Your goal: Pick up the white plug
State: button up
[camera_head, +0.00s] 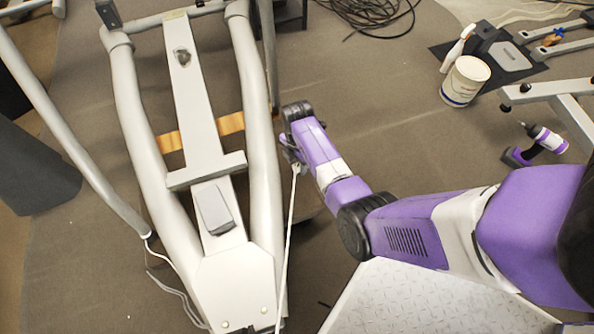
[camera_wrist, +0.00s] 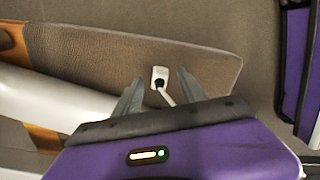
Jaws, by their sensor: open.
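The white plug (camera_wrist: 160,75) is a small block with a dark end. In the wrist view it shows against a grey-brown surface, between the tips of my gripper's fingers (camera_wrist: 160,80). The fingers are spread, one on each side of the plug, with a visible gap to each. I cannot tell how far the plug is from them in depth. A white cable (camera_wrist: 168,97) runs from it down behind my gripper. In the head view my gripper (camera_head: 291,156) is beside the right grey tube of the machine. The white cable (camera_head: 289,235) runs from there to the bottom edge.
The grey elliptical frame (camera_head: 262,150) stands close to the left of my gripper. A wooden bar (camera_head: 230,124) lies under it. A white bucket (camera_head: 464,82), a spray bottle (camera_head: 458,47) and a purple drill (camera_head: 545,138) are at the right. Open floor lies beyond my gripper.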

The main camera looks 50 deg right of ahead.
grip_shut()
dwell(0.4)
